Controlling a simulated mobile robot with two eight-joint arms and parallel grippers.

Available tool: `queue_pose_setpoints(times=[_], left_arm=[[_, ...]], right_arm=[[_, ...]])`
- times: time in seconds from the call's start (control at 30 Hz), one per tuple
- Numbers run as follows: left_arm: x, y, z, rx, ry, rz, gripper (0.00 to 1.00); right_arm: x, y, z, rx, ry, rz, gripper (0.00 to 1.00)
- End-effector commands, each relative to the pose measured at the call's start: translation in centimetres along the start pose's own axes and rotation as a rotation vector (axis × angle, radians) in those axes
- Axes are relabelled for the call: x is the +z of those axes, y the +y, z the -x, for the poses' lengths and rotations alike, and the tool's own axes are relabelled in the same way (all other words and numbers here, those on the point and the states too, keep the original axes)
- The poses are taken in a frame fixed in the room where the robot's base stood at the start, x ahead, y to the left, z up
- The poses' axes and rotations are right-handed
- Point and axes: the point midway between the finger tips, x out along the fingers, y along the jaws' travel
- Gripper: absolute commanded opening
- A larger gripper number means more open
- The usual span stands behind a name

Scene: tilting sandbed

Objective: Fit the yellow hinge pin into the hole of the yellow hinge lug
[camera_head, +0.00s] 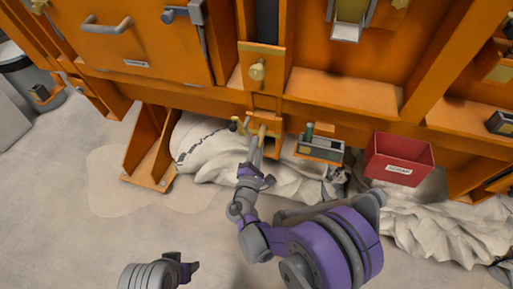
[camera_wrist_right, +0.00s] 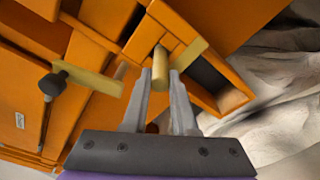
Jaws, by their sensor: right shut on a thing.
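The yellow hinge pin (camera_wrist_right: 160,68) is a short cylinder between the fingers of my right gripper (camera_wrist_right: 160,85) in the wrist view. The gripper (camera_head: 257,144) is shut on it and reaches up to the orange frame in the head view. The pin's far end points at an orange block. A flat yellow piece (camera_wrist_right: 190,54), perhaps part of the hinge lug, lies just behind and right of the pin. Another yellow bar (camera_wrist_right: 90,78) extends to the left. The lug's hole is not visible, and I cannot tell whether the pin touches the lug.
A small tray (camera_head: 320,153) with a green-topped item and a red bin (camera_head: 397,160) are right of the gripper. White sacking (camera_head: 205,150) lies beneath the frame. The floor (camera_head: 60,220) at left is clear.

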Motion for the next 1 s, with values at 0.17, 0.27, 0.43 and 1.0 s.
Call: queue_pose_setpoints(times=[0.17, 0.27, 0.43, 1.0], left_arm=[[0.0, 0.0, 0.0, 0.0, 0.0, 0.0, 0.56], [0.0, 0.0, 0.0, 0.0, 0.0, 0.0, 0.56], [0.0, 0.0, 0.0, 0.0, 0.0, 0.0, 0.56], [0.0, 0.0, 0.1, 0.0, 0.0, 0.0, 0.56]], right_arm=[[0.0, 0.0, 0.0, 0.0, -0.001, 0.001, 0.0], [0.0, 0.0, 0.0, 0.0, -0.001, 0.001, 0.0], [0.1, 0.0, -0.2, 0.0, -0.001, 0.001, 0.0], [0.2, 0.0, -1.6, 0.0, -0.001, 0.002, 0.0]])
